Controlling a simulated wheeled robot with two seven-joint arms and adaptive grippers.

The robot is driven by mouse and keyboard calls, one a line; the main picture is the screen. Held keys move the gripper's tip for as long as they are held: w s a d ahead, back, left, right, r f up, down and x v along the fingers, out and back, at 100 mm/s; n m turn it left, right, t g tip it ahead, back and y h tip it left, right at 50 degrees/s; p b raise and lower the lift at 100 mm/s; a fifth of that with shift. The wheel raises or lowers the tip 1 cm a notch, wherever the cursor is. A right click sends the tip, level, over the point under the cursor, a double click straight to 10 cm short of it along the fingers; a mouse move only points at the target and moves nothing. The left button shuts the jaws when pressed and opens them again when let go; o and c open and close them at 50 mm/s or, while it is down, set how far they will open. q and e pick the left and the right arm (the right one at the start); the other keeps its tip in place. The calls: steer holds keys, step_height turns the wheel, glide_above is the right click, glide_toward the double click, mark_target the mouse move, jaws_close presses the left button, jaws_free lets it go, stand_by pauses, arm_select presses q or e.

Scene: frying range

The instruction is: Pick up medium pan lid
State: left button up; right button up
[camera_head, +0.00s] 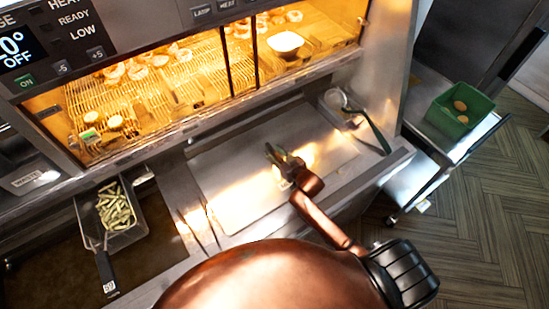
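I cannot make out a medium pan lid in this head view. My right gripper (281,156) is over the pale board on the counter, at the end of a copper-coloured arm. Its dark fingers look parted, with nothing visible between them. My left gripper is not in view.
A lit warming cabinet (190,75) with fried food stands behind the counter. A fry basket (118,222) with fries is at left. A small metal container (336,108) and a dark-green-handled utensil (372,128) are at right. A green bin (447,118) stands on a side cart.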

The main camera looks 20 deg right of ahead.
jaws_close()
stand_by(0.3)
stand_by(0.5)
steer(key=shift+r, duration=0.15)
